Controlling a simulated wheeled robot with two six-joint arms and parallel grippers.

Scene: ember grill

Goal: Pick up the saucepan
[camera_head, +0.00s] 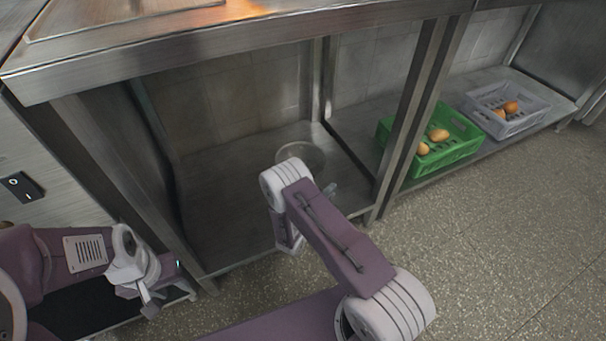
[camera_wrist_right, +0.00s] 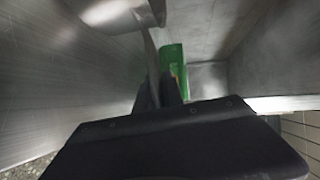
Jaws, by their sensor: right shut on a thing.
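The metal saucepan (camera_head: 303,152) is on the lower shelf under the steel counter, partly hidden by my right arm. In the right wrist view its shiny body (camera_wrist_right: 112,14) is at the top, with the thin handle running down from it. My right gripper (camera_wrist_right: 160,92) is shut on that handle. In the head view the right fingers are mostly hidden by the arm's own wrist. My left gripper (camera_head: 152,303) hangs at the lower left, outside the shelf and far from the saucepan; whether its fingers are apart is unclear.
A green crate (camera_head: 463,124) and a grey crate (camera_head: 536,112) with orange-brown produce stand on the shelf to the right. The steel counter (camera_head: 150,68) covers the bay from above. A post (camera_head: 410,115) separates it from the crates. The speckled floor in front is clear.

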